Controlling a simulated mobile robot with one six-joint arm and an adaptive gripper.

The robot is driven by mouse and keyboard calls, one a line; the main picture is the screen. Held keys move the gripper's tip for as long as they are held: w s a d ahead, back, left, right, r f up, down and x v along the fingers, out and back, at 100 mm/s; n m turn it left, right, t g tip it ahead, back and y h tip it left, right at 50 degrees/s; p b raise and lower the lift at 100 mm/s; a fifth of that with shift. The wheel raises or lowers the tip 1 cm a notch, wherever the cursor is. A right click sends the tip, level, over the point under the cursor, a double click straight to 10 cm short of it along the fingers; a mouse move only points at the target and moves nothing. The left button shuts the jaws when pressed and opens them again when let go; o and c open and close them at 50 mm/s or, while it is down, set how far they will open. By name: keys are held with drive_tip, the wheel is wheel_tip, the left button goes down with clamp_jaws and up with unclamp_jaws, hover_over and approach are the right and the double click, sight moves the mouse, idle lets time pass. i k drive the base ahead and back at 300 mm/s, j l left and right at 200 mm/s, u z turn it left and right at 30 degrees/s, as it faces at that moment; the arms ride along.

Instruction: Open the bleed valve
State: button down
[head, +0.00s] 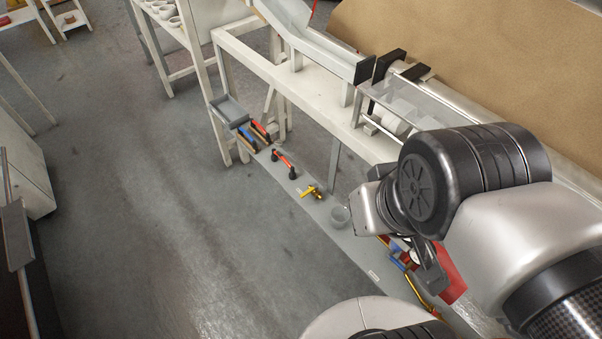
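A small brass-yellow fitting with a yellow handle (312,191), which looks like the bleed valve, sits on the narrow grey shelf (352,252) in the middle of the head view. It is too small to tell how its handle is set. My gripper (432,275) points down at the lower right, over the shelf's near end and to the right of the valve, clear of it. My wrist partly hides the gripper, so I cannot tell whether its fingers are open or shut.
A red-and-black handle (284,162), brushes (247,137) and a grey tray (228,111) are farther along the shelf. Red, blue and yellow items (405,262) lie by my gripper. The floor at left is clear.

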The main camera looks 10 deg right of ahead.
sight(315, 186)
drive_tip(key=i+j+z, duration=0.15)
drive_tip(key=j, duration=0.55)
drive_tip(key=i+j+z, duration=0.15)
drive_tip(key=j, duration=0.55)
drive_tip(key=j+z, duration=0.15)
drive_tip(key=j, duration=0.6)
drive_tip(key=z, duration=1.55)
drive_tip(key=i+j+u, duration=0.15)
drive_tip(key=u, duration=0.15)
drive_tip(key=i+j+u, duration=0.15)
drive_tip(key=u, duration=0.15)
